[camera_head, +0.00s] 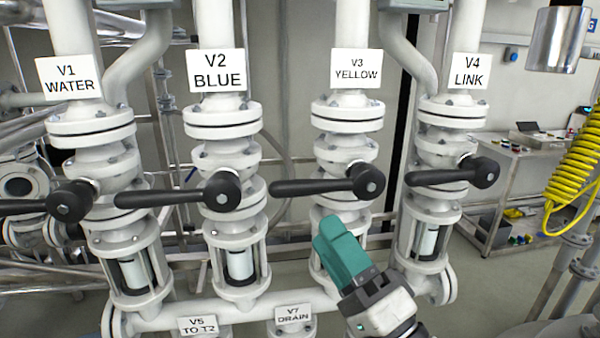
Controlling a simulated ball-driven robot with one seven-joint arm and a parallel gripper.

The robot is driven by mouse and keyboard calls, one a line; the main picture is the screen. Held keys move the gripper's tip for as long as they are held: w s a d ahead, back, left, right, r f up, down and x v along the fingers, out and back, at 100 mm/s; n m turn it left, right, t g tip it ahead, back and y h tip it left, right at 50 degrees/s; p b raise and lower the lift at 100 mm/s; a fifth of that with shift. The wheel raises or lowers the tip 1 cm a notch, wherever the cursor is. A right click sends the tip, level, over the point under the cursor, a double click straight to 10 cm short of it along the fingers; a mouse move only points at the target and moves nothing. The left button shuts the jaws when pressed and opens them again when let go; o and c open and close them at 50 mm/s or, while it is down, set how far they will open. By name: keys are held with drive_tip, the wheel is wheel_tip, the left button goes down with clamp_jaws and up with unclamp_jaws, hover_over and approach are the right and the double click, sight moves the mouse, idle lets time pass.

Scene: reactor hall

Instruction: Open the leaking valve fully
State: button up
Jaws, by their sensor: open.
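Four white valves stand in a row, each with a black lever pointing left across its vertical pipe. They are V1 WATER with its lever (70,201), V2 BLUE with its lever (180,195), V3 YELLOW with its lever (330,185) and V4 LINK with its lever (455,175). I cannot make out a drip or puddle at any of them. My gripper (333,234), with teal fingers, is open and empty. It appears in front of the lower V3 body, below the V3 lever and apart from it. It hides part of the V3 sight glass.
Below are the labels V5 TO T2 (198,325) and V7 DRAIN (294,314) on a horizontal white manifold pipe (180,317). A workbench (515,155) stands behind at right.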

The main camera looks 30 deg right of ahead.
sight(296, 184)
drive_tip(key=b+x, duration=0.3)
drive_tip(key=x, duration=0.6)
drive_tip(key=shift+w+r, duration=0.2)
drive_tip(key=shift+r, duration=0.2)
drive_tip(key=shift+w+r, duration=0.2)
drive_tip(key=shift+w, duration=0.3)
drive_tip(key=shift+c, duration=0.2)
clamp_jaws()
